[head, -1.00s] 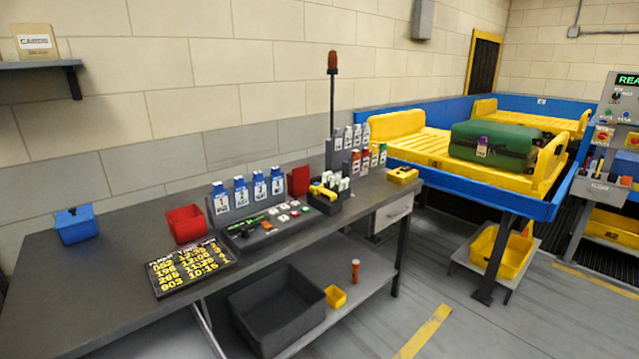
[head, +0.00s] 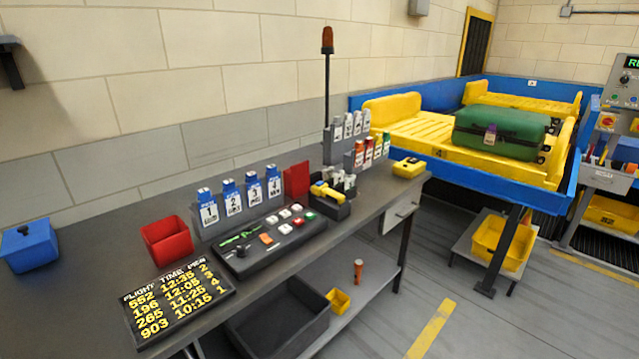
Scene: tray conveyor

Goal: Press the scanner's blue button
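Neither of my grippers shows in the head view. A grey control panel (head: 622,90) stands at the right edge, partly cut off. It has a green display (head: 632,63), a dark knob (head: 624,79), a small green button (head: 614,98) and a small blue button (head: 633,100) beside it. A red button on a yellow plate (head: 606,121) sits below. I cannot tell for sure that this panel is the scanner. A yellow-and-black handheld device (head: 326,191) lies in a black bin (head: 335,207) on the workbench; no blue button can be made out on it.
The workbench (head: 85,285) carries a keyed console (head: 270,240), blue tags (head: 230,197), a flight board (head: 180,300), and red (head: 166,240) and blue (head: 28,247) boxes. A green suitcase (head: 497,138) lies on a yellow tray (head: 400,140) on the blue conveyor (head: 430,170). Floor at lower right is clear.

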